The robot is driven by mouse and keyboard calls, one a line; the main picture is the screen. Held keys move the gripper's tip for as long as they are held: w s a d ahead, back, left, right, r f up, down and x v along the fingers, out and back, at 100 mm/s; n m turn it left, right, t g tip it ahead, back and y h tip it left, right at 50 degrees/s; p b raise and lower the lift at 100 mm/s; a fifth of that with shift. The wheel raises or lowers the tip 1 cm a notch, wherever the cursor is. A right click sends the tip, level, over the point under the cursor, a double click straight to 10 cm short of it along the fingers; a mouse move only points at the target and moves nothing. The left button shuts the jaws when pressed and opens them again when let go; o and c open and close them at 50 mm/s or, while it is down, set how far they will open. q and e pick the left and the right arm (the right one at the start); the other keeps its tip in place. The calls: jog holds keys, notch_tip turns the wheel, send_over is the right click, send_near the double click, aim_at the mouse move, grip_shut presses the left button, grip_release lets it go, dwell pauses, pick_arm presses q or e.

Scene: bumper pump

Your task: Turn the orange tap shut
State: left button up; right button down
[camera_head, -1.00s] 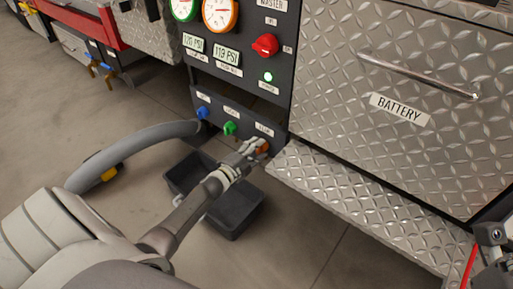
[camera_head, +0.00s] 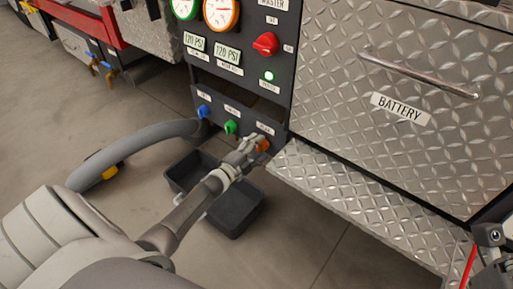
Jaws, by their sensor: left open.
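The orange tap (camera_head: 263,146) sits at the right end of a row of taps low on the dark pump panel (camera_head: 285,60). My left gripper (camera_head: 254,146) is at the orange tap, coming from the lower left. Its jaws are open, close beside or around the tap; I cannot tell whether they touch it. The gripper hides part of the tap, and its turn angle is hard to read. My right gripper (camera_head: 490,240) shows only in part at the lower right edge, and its jaws are unclear.
A green tap (camera_head: 230,127) and a blue tap (camera_head: 203,111) are to the left. A black bin (camera_head: 236,212) stands on the floor below, beside a grey hose (camera_head: 130,148). A silver step (camera_head: 350,200) juts out right of the tap, under the battery drawer (camera_head: 420,75).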

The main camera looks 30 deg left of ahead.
pick_arm(q)
jog(key=shift+s, duration=0.15)
jog(key=s+a, duration=0.1)
jog(key=s, duration=1)
jog(key=shift+s+r, duration=0.35)
jog(key=shift+r, duration=0.05)
